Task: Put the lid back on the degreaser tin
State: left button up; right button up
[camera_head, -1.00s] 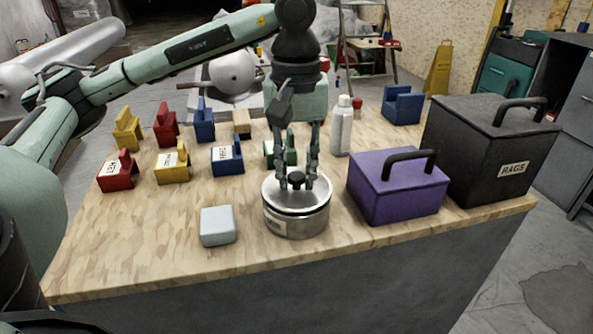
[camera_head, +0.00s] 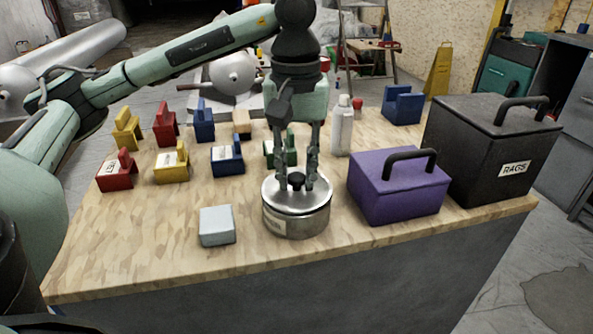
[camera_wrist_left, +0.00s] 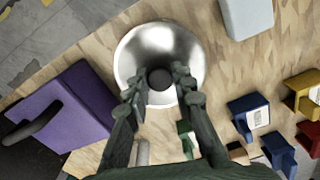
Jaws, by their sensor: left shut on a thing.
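The degreaser tin (camera_head: 305,224) is a short, round metal tin with a pale label, upright near the table's front edge. Its shiny round lid (camera_head: 275,192) with a black knob (camera_head: 297,181) lies on top and looks level. I cannot tell whether it is fully seated. My left gripper (camera_head: 296,186) points straight down with its fingers on either side of the knob, shut on the lid. In the left wrist view the lid (camera_wrist_left: 150,45) hides the tin, and my fingers (camera_wrist_left: 158,85) flank the dark knob. My right gripper is not in view.
A grey block (camera_head: 217,225) lies left of the tin. A purple box (camera_head: 398,192) and a black rags box (camera_head: 485,150) stand to the right. A white bottle (camera_head: 341,128) and several coloured holders, including a blue one (camera_head: 228,158), stand behind. The front-left tabletop is clear.

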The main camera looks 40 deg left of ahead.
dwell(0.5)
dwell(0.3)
pick_arm(q)
jog(key=o, duration=1.1)
jog(key=o, duration=0.4)
jog(key=shift+o, duration=0.2)
jog(key=shift+r, duration=0.1)
jog(key=shift+r+p, duration=2)
jog(key=shift+r, duration=1.45)
